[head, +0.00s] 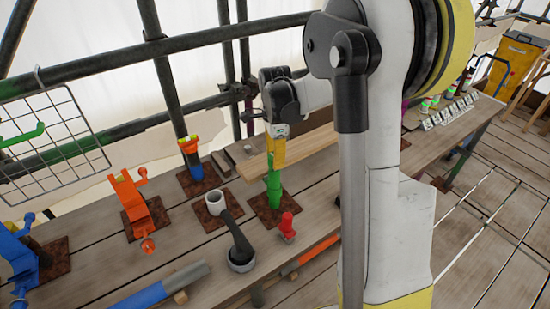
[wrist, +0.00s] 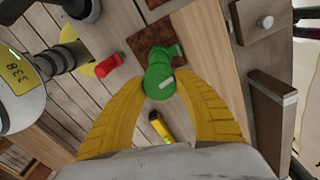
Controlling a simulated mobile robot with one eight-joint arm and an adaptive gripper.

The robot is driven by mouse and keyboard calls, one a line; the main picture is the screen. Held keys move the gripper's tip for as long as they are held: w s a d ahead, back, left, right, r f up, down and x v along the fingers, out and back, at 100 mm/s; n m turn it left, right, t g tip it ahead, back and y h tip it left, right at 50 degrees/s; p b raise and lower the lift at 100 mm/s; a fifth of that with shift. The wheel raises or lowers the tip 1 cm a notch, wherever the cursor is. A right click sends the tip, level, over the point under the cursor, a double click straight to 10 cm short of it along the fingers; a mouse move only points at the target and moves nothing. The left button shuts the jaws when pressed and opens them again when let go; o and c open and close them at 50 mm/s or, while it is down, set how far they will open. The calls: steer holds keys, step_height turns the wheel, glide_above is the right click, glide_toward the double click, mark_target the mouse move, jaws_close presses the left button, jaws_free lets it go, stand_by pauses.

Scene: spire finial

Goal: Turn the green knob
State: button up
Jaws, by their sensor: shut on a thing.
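The green knob (head: 273,187) stands upright on a rusty square plate (head: 265,215) on the wooden bench. In the wrist view the green knob (wrist: 160,82) lies between my two yellow fingers, with a pale mark on its end. My gripper (head: 276,152) comes down on it from above in the head view. In the wrist view my gripper (wrist: 163,76) is shut on the knob, a finger on each side. The lower part of the knob's post is partly hidden in the wrist view.
A red knob-like piece (head: 286,226) stands just in front. A black-handled lever (head: 236,238) with a grey end is at left, with an orange clamp-like fixture (head: 132,200) beyond. A wooden plank (head: 305,148) lies behind. Dark scaffold pipes (head: 160,55) cross the back.

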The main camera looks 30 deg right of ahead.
steer(key=shift+m, duration=1.1)
steer(key=o, duration=1.2)
step_height(320, 180, up, 12)
